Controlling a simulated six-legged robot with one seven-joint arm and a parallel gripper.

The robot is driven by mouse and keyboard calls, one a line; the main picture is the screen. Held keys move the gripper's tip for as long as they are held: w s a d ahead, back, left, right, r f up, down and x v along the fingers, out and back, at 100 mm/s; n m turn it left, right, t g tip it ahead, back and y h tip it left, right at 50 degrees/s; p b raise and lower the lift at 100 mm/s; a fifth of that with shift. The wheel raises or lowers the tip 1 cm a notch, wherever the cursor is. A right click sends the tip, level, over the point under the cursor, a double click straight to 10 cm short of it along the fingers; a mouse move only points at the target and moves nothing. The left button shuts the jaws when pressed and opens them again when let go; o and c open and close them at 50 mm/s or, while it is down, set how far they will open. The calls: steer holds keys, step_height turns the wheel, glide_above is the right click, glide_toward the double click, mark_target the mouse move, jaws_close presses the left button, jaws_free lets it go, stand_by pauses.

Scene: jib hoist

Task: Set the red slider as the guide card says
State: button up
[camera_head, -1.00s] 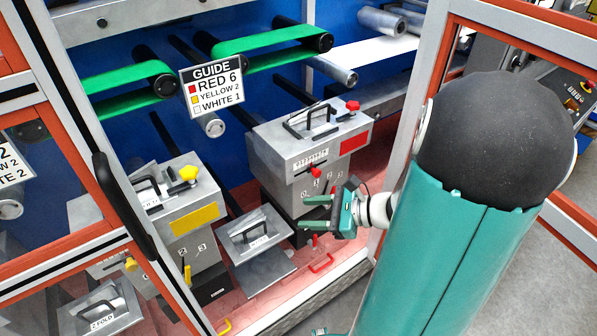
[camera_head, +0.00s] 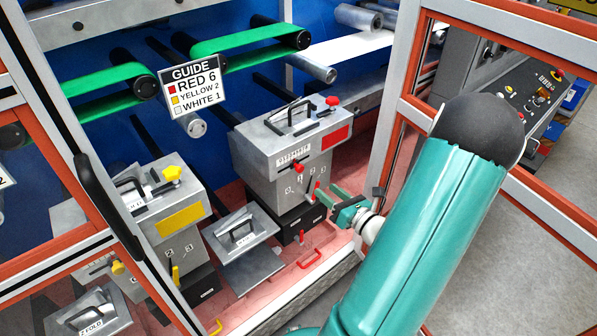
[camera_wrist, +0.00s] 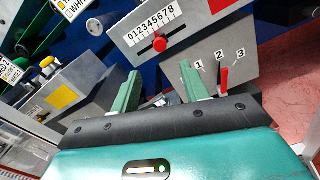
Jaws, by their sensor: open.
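The guide card (camera_head: 191,87) reads RED 6, YELLOW 2, WHITE 1. The red slider (camera_head: 298,167) is a small red knob below a 0–8 scale on the front of the grey red-labelled unit (camera_head: 262,150). In the wrist view, the slider (camera_wrist: 159,44) stands near the middle of the scale (camera_wrist: 151,26), around 3 or 4; I cannot tell the exact digit. My gripper (camera_head: 325,196) is open and empty, below and right of the slider. In the wrist view, my gripper's two green fingers (camera_wrist: 160,78) are apart, with the slider ahead, above the gap between them. They do not touch it.
A red lever (camera_wrist: 223,78) stands near marks 2 and 3, close to the right finger. The yellow-labelled unit (camera_head: 165,205) and a grey handled plate (camera_head: 240,235) stand to the left. An orange-framed door (camera_head: 400,110) is at right.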

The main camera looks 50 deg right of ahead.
mark_target(301, 170)
steer(key=w, duration=0.3)
steer(key=w+d, duration=0.1)
steer(key=w, duration=0.7)
steer(key=shift+w+d, duration=0.2)
steer(key=shift+c, duration=0.5)
